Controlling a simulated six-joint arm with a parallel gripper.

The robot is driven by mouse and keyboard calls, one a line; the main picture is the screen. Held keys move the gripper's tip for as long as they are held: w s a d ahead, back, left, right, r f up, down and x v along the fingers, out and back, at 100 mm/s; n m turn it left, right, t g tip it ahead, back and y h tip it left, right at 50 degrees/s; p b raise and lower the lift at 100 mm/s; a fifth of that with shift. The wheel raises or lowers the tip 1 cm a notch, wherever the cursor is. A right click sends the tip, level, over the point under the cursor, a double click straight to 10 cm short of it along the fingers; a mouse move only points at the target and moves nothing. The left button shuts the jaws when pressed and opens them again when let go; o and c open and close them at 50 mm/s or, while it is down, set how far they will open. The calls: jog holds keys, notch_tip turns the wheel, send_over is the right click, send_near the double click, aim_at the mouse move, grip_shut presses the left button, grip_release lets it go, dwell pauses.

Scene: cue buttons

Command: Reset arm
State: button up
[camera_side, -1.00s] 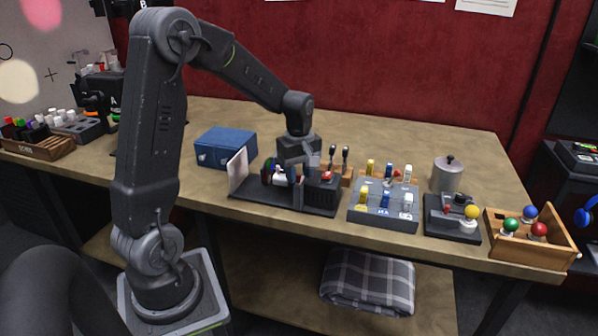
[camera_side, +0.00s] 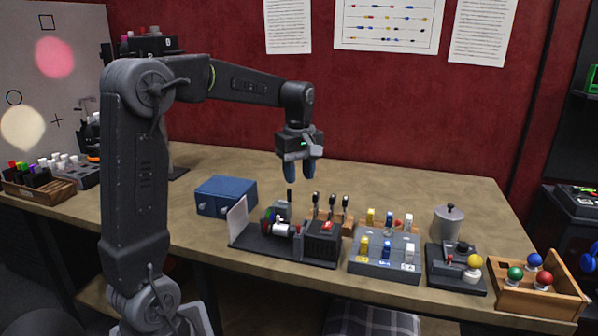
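My gripper (camera_side: 299,172) hangs above the table, pointing down, over the back of the black device. Its two blue fingertips are apart with a gap between them, and nothing shows between them. The black device (camera_side: 262,242) stands below on the table's front part, with a white panel at its left, a wheel part in the middle and a red button (camera_side: 327,226) on the box at its right. My gripper is clear of all of these.
A blue box (camera_side: 226,196) is left of the device. Several levers (camera_side: 331,203), a grey switch panel (camera_side: 384,264), a joystick unit (camera_side: 455,270), a metal canister (camera_side: 447,222) and a wooden tray of balls (camera_side: 510,297) stand to the right. The table's back right is clear.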

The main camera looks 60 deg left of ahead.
dwell(0.4)
jog(key=s+d+f+m+t, duration=0.1)
jog(key=s+d+m+t, duration=0.4)
jog(key=s+d+m, duration=1)
jog(key=d+m, duration=0.3)
jog(key=d, duration=0.1)
jog(key=shift+s+d+f+t, duration=0.15)
jog(key=shift+d+f+t, duration=0.05)
jog(key=shift+d+t, duration=0.1)
